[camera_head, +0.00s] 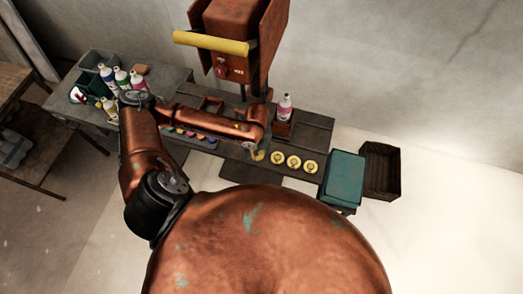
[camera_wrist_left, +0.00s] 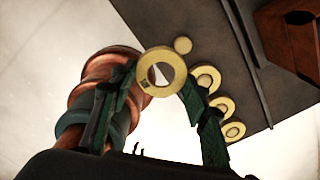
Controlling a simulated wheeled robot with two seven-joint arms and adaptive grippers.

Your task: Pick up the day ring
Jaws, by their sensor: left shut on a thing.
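A pale yellow ring (camera_wrist_left: 163,53) sits between the two fingertips of my left gripper (camera_wrist_left: 158,82) in the left wrist view, and the fingers are shut on it. It looks like the day ring. A small dark mark shows on its face. In the head view the left gripper (camera_head: 256,149) is at the front edge of the dark slatted table, with the ring (camera_head: 259,156) just at its tip. Its exact height above the table is hard to tell. My right gripper is in neither view.
Several similar yellow discs (camera_head: 293,161) lie in a row to the right. A small plain disc (camera_wrist_left: 183,45) shows beside the held ring. A teal box (camera_head: 343,178) and dark crate (camera_head: 382,170) stand at right. A bottle (camera_head: 285,107) stands behind. Coloured items lie left.

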